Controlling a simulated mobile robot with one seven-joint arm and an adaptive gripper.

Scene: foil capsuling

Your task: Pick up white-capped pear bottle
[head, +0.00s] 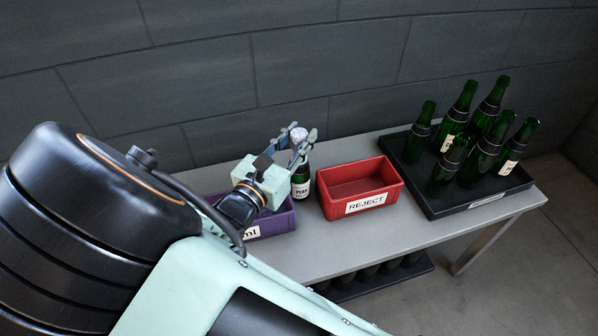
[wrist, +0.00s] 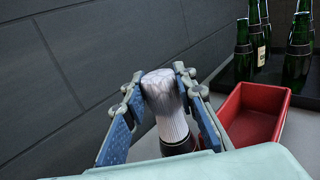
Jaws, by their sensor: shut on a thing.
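The white-capped pear bottle (head: 300,183) is dark green with a white label and a whitish foil cap. It stands upright, or nearly so, just left of the red bin in the head view. My gripper (head: 298,140) is shut on its capped neck, one finger on each side. In the wrist view the crinkled white cap (wrist: 165,100) sits between the blue finger pads of my gripper (wrist: 163,105). The bottle's base is partly hidden behind the purple bin's edge, and I cannot tell whether it touches the table.
The red REJECT bin (head: 362,186) is empty, right of the bottle. A purple bin (head: 272,222) sits in front of it, partly hidden by my arm. A black tray (head: 458,207) holds several green bottles at the right. A grey wall (head: 330,60) rises behind the table (head: 335,240).

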